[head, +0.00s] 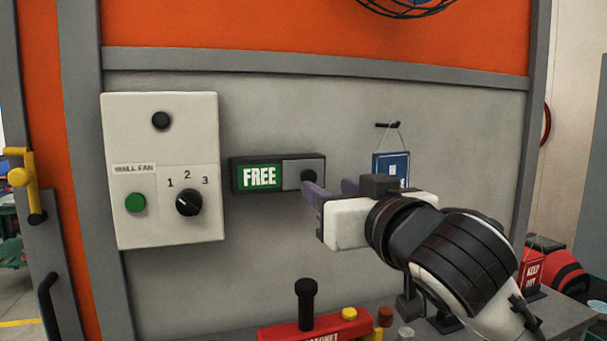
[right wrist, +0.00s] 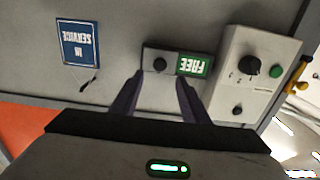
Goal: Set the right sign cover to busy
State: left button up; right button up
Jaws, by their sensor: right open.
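The sign (head: 234,176) is a dark frame on the grey wall panel. Its left half shows a green FREE face (head: 260,177), and a grey sliding cover (head: 291,171) with a black knob (head: 309,175) sits over its right half. My right gripper (head: 327,187) is open and empty, just in front of the sign's right end. In the right wrist view the sign appears upside down, and the knob (right wrist: 160,65) lies between and just beyond the two purple fingertips (right wrist: 160,79). No contact shows. My left gripper is not in view.
A white wall fan box (head: 160,220) with a dial and green button is left of the sign. A blue hanging service sign (right wrist: 78,45) is on the other side, partly behind my gripper in the head view. Below stands a red magnet block (head: 310,331) with a black handle.

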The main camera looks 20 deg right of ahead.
aim_at(310, 177)
jog(key=w+p, duration=0.1)
jog(key=w, duration=0.7)
jog(key=shift+w+a+r, duration=0.1)
jog(key=shift+w, duration=0.1)
jog(key=shift+w+p, duration=0.3)
jog(key=shift+w, duration=0.05)
grip_shut()
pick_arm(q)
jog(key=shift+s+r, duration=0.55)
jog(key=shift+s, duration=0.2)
pick_arm(e)
jog(key=shift+a, duration=0.15)
